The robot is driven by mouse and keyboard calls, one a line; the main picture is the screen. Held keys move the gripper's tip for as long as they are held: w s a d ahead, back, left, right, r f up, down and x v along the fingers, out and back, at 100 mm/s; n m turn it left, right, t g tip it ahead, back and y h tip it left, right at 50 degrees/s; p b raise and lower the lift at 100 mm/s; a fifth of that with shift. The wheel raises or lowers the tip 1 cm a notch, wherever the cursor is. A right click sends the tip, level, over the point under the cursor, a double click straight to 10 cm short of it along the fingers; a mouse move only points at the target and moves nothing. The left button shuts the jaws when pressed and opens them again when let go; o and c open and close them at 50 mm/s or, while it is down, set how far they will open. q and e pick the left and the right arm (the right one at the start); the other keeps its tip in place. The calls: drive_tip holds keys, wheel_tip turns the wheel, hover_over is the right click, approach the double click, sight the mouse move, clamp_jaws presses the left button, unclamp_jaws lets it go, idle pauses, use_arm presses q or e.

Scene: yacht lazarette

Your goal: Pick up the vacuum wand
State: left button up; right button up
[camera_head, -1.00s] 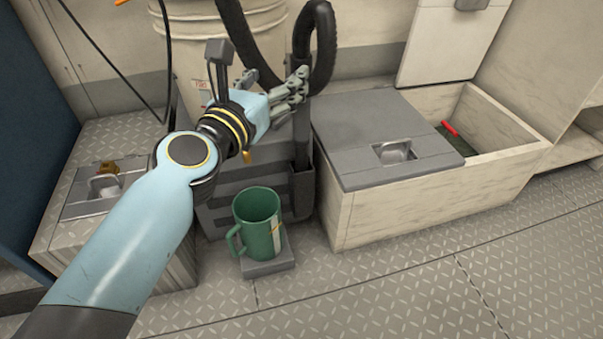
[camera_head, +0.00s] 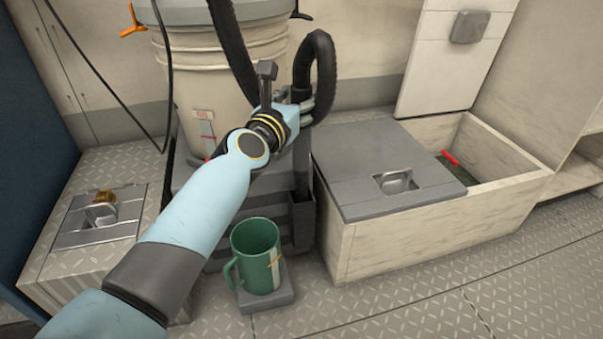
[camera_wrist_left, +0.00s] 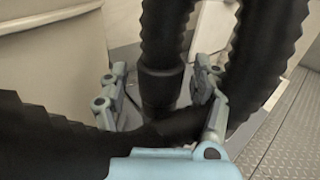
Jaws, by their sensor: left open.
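The vacuum wand (camera_head: 301,165) is a dark upright tube standing in a black holder (camera_head: 302,220) on the side of the grey base. A ribbed black hose (camera_head: 325,75) loops from its upper part. My left gripper (camera_head: 303,102) is at the wand's upper part and hides some of it. In the left wrist view, the open fingers (camera_wrist_left: 162,88) are on either side of the wand's dark collar (camera_wrist_left: 160,85), with gaps visible. Part of the hose crosses in front of the fingers there. My right gripper is not in view.
A large beige bucket (camera_head: 190,75) stands behind my left arm. A green mug (camera_head: 256,262) sits on a small grey step below. A pale bin (camera_head: 430,215) with a grey lid is to the right. The floor in front is clear.

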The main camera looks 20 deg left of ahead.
use_arm(q)
drive_tip(key=c, duration=1.3)
drive_tip(key=shift+r, duration=0.1)
